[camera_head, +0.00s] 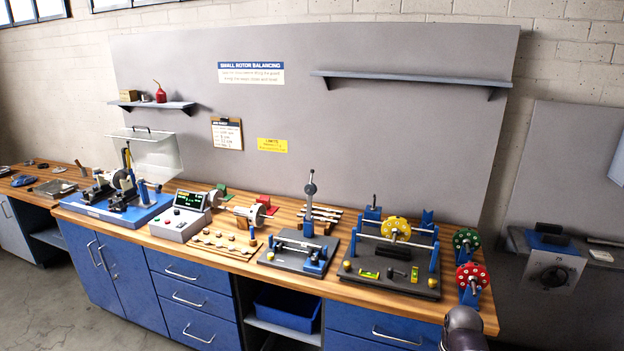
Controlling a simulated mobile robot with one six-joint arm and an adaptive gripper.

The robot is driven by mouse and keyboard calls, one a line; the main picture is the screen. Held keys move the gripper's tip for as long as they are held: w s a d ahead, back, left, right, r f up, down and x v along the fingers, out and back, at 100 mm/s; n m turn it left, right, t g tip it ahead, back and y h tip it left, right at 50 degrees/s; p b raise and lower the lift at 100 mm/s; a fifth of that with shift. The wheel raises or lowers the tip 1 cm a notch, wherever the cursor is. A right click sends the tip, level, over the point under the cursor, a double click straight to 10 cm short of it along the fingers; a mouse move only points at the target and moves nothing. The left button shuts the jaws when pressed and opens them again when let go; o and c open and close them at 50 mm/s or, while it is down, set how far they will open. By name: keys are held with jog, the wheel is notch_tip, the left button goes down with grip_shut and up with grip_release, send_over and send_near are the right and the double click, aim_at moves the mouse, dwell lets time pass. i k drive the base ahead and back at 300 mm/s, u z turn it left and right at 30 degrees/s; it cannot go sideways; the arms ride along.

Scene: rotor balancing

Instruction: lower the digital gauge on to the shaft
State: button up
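A small grey round gauge head (310,189) sits near the top of an upright post in the middle of the bench. I take it for the digital gauge, but its display is too small to read. The post rises from a dark grey fixture plate (283,259) with blue blocks. A light bar, perhaps the shaft (292,241), lies low across this fixture. The gauge head appears above and apart from it. My gripper is not in view; only a rounded grey part of my arm shows at the bottom right.
Right of the gauge fixture, a plate (362,275) with rails carries a yellow rotor (396,228). Green (466,240) and red (472,276) rotors stand at the right end. Left are a control box (181,224) and a blue-based machine (101,210) with a raised clear cover.

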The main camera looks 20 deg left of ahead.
aim_at(310, 188)
jog(key=u, duration=0.05)
jog(key=i, duration=1)
jog(key=z, duration=0.05)
